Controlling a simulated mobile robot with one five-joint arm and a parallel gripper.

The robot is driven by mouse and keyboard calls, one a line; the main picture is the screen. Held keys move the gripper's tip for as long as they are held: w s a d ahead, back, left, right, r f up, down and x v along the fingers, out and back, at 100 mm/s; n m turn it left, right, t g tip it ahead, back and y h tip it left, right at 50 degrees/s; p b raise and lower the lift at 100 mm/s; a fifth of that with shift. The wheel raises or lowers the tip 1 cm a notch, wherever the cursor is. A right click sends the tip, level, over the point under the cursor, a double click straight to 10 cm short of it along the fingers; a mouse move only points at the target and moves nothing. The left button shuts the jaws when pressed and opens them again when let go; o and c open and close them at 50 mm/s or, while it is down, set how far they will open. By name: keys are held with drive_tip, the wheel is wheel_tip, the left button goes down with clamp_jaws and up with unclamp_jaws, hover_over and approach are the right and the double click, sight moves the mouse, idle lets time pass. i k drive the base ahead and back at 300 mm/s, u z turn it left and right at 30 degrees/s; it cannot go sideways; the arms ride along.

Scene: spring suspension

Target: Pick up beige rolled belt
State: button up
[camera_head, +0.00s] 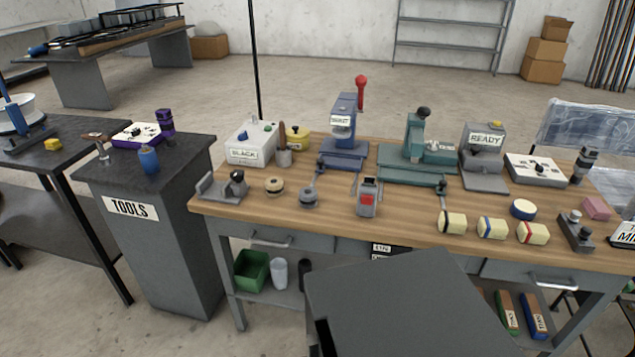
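A small beige round roll (274,185), which looks like the beige rolled belt, lies on the left part of the wooden workbench top (330,220). It has a dark spot at its centre. A similar grey roll (308,198) lies just to its right, a little nearer to me. Nothing covers the beige roll. My gripper is not in view, so its state does not show.
A grey metal fixture (222,186) stands left of the roll, a cup with a brown handle (284,155) behind it. A grey device with a red patch (368,197) stands to the right.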

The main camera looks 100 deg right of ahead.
sight(274, 185)
drive_tip(key=k, duration=1.3)
drive_tip(key=u, duration=0.1)
